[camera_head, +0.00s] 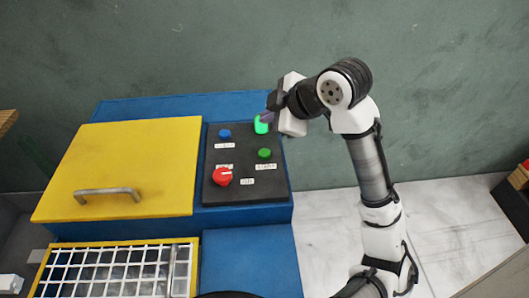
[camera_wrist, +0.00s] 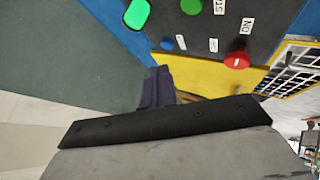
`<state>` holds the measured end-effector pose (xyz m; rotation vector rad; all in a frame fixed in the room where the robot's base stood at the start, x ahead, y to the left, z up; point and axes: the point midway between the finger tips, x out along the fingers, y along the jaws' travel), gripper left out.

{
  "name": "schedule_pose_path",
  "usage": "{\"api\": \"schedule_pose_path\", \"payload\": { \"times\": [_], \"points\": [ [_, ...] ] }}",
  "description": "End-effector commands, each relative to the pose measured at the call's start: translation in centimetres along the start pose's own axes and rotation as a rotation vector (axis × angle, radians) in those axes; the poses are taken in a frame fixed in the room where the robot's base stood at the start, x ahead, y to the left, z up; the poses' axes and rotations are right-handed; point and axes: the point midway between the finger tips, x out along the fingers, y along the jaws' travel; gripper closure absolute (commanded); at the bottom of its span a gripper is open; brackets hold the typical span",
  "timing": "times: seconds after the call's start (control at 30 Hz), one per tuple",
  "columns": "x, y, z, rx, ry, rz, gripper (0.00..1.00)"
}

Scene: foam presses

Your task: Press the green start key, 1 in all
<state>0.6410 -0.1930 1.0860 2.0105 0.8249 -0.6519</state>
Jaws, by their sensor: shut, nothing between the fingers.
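The dark green round key (camera_head: 264,153) sits on the right side of the black control panel (camera_head: 245,190), with a white label just below it. It also shows at the top edge of the wrist view (camera_wrist: 189,6), where its label is partly cut off. My gripper (camera_head: 267,117) is shut and empty, above the panel's upper right corner. In the head view its tip overlaps a larger bright green lit piece (camera_head: 260,126). In the wrist view the closed fingers (camera_wrist: 156,88) appear apart from the dark green key.
A blue key (camera_head: 224,133) is at the panel's upper left and a red knob (camera_head: 222,176) at its lower left. A yellow lid (camera_head: 125,165) with a grey handle lies left of the panel. A white grid (camera_head: 110,270) is below it. A green wall stands behind.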

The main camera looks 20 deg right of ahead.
Motion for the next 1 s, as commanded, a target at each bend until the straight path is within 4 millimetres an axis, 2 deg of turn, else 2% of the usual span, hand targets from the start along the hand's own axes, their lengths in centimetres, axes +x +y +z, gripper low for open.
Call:
{"api": "schedule_pose_path", "payload": {
  "times": [0.5, 1.0],
  "points": [
    [5.1, -3.7, 3.7, 0.001, 0.002, 0.0, 1.0],
    [5.5, -4.0, 4.0, 0.0, 0.0, 0.0, 1.0]
  ]
}}
